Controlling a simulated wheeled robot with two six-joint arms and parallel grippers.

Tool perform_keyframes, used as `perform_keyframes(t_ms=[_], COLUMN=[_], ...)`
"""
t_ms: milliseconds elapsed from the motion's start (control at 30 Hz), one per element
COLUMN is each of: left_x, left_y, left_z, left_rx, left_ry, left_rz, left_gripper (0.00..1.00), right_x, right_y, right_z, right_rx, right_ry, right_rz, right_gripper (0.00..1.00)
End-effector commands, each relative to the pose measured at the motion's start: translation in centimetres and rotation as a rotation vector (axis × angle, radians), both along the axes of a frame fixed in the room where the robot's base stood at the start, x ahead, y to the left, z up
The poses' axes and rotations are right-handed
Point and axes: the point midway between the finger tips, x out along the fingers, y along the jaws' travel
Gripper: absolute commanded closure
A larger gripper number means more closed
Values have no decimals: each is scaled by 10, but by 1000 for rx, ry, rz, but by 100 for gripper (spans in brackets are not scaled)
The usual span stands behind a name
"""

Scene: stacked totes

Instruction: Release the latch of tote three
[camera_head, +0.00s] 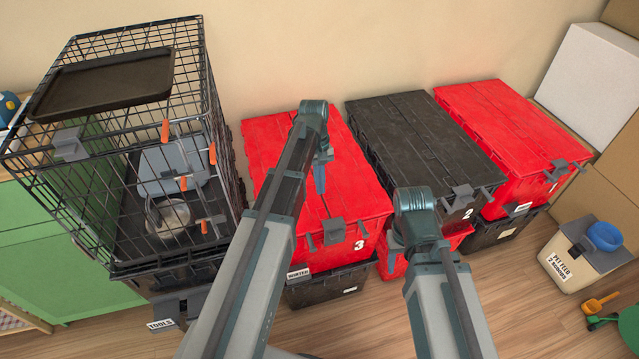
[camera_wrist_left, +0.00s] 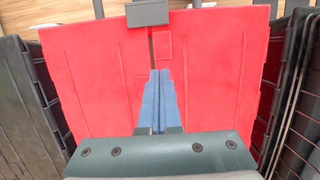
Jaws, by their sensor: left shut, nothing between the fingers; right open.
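Tote three (camera_head: 281,137) is a red tote with a flat lid and a "3" on its front. Its grey latch (camera_head: 333,232) sits at the middle of the front edge; I cannot tell whether it is fastened. In the left wrist view the latch (camera_wrist_left: 148,12) is at the top, beyond the fingertips. My left gripper (camera_head: 320,185) is shut and empty, pointing down over the red lid, behind the latch and apart from it in the picture. It also shows in the left wrist view (camera_wrist_left: 157,75). My right arm shows at the front, but its gripper is hidden.
A wire crate (camera_head: 215,120) stands close on the left. Black tote two (camera_head: 400,115) and red tote one (camera_head: 490,105) stand to the right. A dark tote (camera_head: 330,288) labelled "winter" is under tote three. A pet feed bin (camera_head: 560,270) stands on the floor.

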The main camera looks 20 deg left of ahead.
Motion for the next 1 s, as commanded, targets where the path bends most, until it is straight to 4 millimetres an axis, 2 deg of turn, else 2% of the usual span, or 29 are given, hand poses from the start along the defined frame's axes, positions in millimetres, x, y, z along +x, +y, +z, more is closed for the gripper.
perform_keyframes(t_ms=[33, 333, 400, 567, 1000], left_x=[-2, -11, -27, -42, -42], left_y=[-1, -7, -17, -27, -30], left_z=[-15, -57, -47, -47, -47], left_rx=[0, 0, -1, 0, 4], left_ry=[0, 0, -1, 0, -6], left_rz=[0, -1, -4, -2, -1], left_gripper=[100, 100, 100, 100, 100], right_x=[0, 0, 0, 0, 0], right_y=[0, 0, 0, 0, 0], right_z=[-15, -57, -47, -47, -46], right_rx=[0, 0, 0, 0, 0], right_ry=[0, 0, 0, 0, 0], right_rz=[0, 0, 0, 0, 0], right_gripper=[50, 50, 50, 50, 50])
